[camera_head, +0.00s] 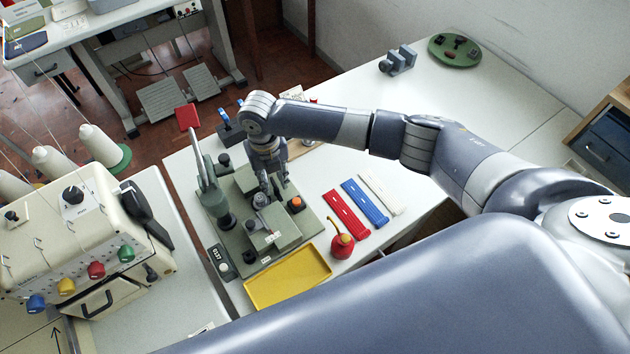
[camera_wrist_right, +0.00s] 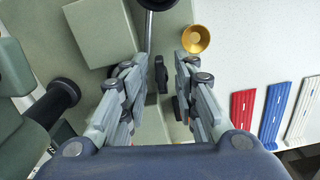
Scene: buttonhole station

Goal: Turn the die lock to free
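The green buttonhole machine (camera_head: 232,222) stands on the white table in the head view, with a green block and a small round knob (camera_head: 260,200) on it. My right gripper (camera_head: 271,187) reaches down over the middle of this machine. In the right wrist view its two fingers (camera_wrist_right: 160,78) are apart, with a small dark upright part (camera_wrist_right: 161,74) between them, perhaps the die lock. A gap shows on both sides of that part. I cannot tell which way the lock is set. My left gripper is not in view.
A yellow tray (camera_head: 249,296), a red oil can (camera_head: 342,243) and red, blue and white strips (camera_head: 347,215) lie near the machine. A black-knobbed lever (camera_wrist_right: 62,93) and a gold cup (camera_wrist_right: 196,39) flank the fingers. The far right tabletop is mostly clear.

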